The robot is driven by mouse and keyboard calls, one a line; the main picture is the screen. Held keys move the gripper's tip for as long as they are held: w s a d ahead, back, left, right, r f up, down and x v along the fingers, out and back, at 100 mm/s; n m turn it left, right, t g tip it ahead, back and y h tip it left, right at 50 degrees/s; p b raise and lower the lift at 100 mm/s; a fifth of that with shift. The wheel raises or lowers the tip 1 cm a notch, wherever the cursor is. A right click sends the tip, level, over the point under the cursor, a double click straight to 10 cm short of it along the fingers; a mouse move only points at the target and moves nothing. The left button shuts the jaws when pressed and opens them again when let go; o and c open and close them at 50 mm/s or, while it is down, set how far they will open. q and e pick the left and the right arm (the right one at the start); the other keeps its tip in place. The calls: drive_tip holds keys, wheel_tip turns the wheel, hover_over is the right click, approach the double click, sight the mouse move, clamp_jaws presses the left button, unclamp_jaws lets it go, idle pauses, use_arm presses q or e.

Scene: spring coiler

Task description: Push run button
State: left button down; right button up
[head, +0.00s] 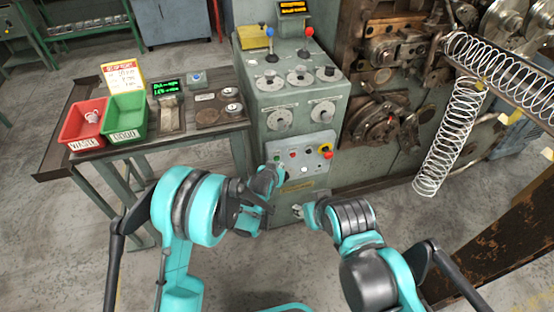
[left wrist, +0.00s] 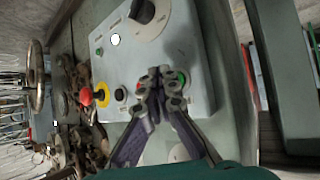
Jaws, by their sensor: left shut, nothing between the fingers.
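The grey control panel (head: 316,164) is on the front of the green machine cabinet. It carries a white round button (head: 304,169) and a red mushroom button on a yellow base (head: 327,152). In the left wrist view, a green button (left wrist: 183,78) sits right beside the fingertips of my left gripper (left wrist: 160,80) and is partly covered by them. No label reading run is legible. My left gripper, also in the head view (head: 277,168), is shut and empty at the panel's left side; contact cannot be told. My right gripper (head: 299,211) is low in front of the cabinet, its fingers unclear.
A side table at the left holds a red bin (head: 84,126), a green bin (head: 125,119) and a scale with a green display (head: 166,87). Knobs and two levers top the cabinet. Large springs (head: 449,140) hang at the right.

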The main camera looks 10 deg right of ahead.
use_arm(q)
drive_tip(key=shift+w, duration=0.15)
drive_tip(key=shift+w, duration=0.25)
drive_tip(key=shift+w, duration=0.4)
idle(0.8)
drive_tip(key=shift+s, duration=0.8)
drive_tip(key=shift+s, duration=0.1)
drive_tip(key=s, duration=0.4)
drive_tip(key=shift+s+d, duration=0.1)
drive_tip(key=shift+s, duration=0.3)
idle(0.6)
